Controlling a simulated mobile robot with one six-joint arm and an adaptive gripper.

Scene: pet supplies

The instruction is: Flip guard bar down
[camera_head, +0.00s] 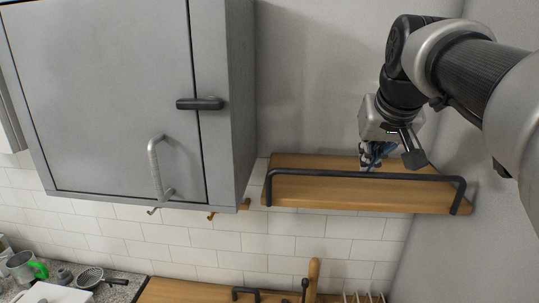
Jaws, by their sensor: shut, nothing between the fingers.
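A black guard bar (325,175) runs along the front of a wooden shelf (350,195) at the right of the view. Its two ends bend down at the shelf's left and right front corners, and its long rail stands raised above the shelf's front edge. My gripper (371,160) is shut and empty, at the bar's right half, just above and behind the rail. Its fingertips are partly hidden, and I cannot tell whether they touch the bar.
A grey cabinet (100,90) with a dark latch (200,104) and a pale handle (160,168) hangs to the left. Below are a counter with a strainer (90,278), a mug (24,266) and a wooden handle (313,275). A wall stands close at the right.

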